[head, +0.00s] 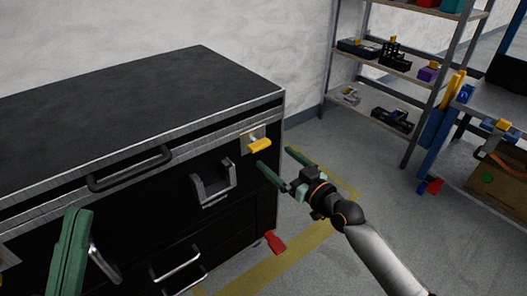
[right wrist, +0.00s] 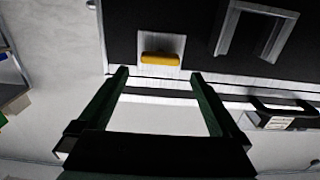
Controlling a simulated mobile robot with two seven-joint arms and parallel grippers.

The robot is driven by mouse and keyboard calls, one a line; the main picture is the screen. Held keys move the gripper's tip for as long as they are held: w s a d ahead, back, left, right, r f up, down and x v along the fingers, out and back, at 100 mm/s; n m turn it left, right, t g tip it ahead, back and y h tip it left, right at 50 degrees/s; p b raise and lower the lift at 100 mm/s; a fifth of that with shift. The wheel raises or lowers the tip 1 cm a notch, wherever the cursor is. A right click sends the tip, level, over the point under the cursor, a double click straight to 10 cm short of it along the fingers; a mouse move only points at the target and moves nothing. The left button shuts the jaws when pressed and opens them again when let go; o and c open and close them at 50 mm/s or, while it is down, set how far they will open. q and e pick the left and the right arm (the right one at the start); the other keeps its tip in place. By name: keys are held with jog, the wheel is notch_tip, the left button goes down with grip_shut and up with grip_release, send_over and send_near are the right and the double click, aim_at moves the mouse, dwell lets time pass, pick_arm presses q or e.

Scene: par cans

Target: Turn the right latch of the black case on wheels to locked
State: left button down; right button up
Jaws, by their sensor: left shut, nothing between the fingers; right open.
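The black case (head: 120,105) stands at the left in the head view, with metal edge strips. Its right latch (head: 259,146) has a yellow handle on a pale plate near the front right corner; the handle lies roughly level. In the right wrist view the yellow latch handle (right wrist: 161,58) is just beyond the fingertips. My right gripper (head: 274,162) is open and empty, just in front of and below the latch, apart from it. It also shows in the right wrist view (right wrist: 158,75). My left gripper (head: 77,215) is shut and empty at the lower left.
A metal bracket (head: 212,182) sits on the case front left of the latch, with handles (head: 130,168) nearby. A red caster pedal (head: 274,242) juts out low at the corner.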

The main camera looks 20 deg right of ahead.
aim_at(263, 148)
jog(key=b+x, duration=0.1)
jog(key=x, duration=0.5)
jog(key=shift+w+b, duration=0.3)
jog(key=shift+c, duration=0.2)
jog(key=c, duration=1.2)
